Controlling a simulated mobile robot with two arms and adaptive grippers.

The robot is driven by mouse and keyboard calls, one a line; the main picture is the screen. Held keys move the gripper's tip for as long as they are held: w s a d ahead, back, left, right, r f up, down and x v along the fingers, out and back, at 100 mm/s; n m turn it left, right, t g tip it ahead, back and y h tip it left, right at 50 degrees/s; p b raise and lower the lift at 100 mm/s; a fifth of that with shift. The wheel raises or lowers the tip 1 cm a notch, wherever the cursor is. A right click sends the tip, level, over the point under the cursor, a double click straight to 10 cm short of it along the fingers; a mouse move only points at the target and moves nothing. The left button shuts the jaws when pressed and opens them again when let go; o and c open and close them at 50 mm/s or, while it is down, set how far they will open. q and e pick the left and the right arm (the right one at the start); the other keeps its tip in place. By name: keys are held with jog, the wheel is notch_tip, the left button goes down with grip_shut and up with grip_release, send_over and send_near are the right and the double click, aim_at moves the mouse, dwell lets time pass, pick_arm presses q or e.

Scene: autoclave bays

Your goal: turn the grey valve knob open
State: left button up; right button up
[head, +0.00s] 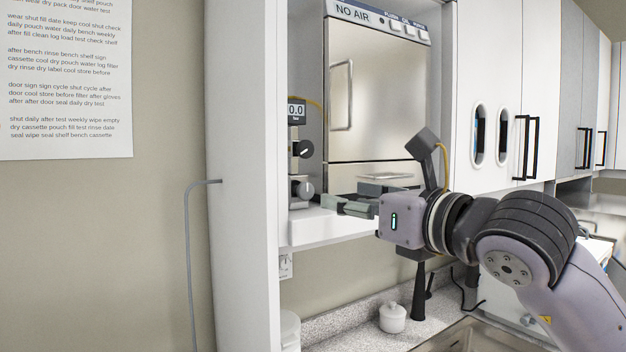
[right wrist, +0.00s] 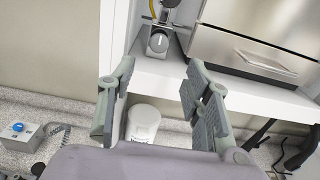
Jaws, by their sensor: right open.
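The grey valve knob (head: 304,189) is the lower of two knobs on a slim fitting at the left side of the bay, with a light pointer line on its face. It also shows in the right wrist view (right wrist: 158,42), beyond the gap between my fingers. My right gripper (head: 348,201) is open and empty, to the right of the grey knob in the head view and apart from it. Its spread fingers also show in the right wrist view (right wrist: 160,85). My left gripper is in no view.
A black knob (head: 303,149) and a display reading 0.0 (head: 296,110) sit above the grey knob. A steel autoclave (head: 378,115) stands right beside them on the white shelf (head: 330,228). A white jar (head: 392,317) stands on the counter below.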

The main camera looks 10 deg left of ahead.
aim_at(307, 190)
jog(key=p+x, duration=0.4)
jog(key=x, duration=0.5)
jog(key=shift+w+a, duration=0.1)
jog(key=shift+a, duration=0.1)
jog(key=shift+w+a, duration=0.3)
jog(key=shift+a, duration=0.05)
grip_shut()
